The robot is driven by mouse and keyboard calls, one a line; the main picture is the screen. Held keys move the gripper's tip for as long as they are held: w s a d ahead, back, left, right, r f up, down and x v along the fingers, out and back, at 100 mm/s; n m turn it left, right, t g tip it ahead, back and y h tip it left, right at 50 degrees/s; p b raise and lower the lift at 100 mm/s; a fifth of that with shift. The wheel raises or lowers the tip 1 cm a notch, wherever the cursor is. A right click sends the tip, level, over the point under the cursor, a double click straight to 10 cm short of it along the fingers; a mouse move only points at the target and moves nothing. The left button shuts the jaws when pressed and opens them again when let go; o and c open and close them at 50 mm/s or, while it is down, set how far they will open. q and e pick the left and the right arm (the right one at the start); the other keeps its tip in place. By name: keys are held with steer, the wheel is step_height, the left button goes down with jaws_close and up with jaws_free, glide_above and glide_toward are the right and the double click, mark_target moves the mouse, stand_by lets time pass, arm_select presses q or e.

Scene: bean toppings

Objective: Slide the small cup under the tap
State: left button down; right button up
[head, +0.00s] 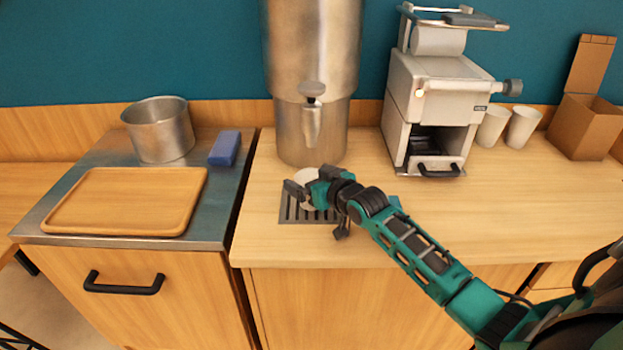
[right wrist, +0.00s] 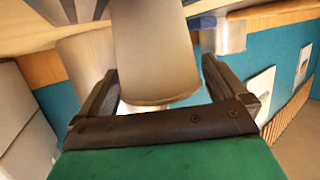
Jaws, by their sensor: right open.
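The small cup (head: 305,175) is whitish and stands on the dark slotted drip grate (head: 290,214), partly hidden by my right gripper. The tap (head: 311,118) is on the front of the steel urn (head: 313,45), above and behind the grate. My right gripper (head: 309,190) is low at the cup. In the right wrist view, which is upside down, the cup (right wrist: 152,50) shows between the two open fingers (right wrist: 163,92). I cannot tell whether either finger touches it. My left gripper is not in view.
A coffee machine (head: 440,105), two pale cups (head: 492,127) and a cardboard box (head: 583,125) stand to the right. On the left are a steel pot (head: 160,132), a blue sponge (head: 225,148) and a wooden tray (head: 128,228). The counter right of the grate is mostly clear.

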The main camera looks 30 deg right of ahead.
steer(key=v, duration=1.3)
stand_by(0.6)
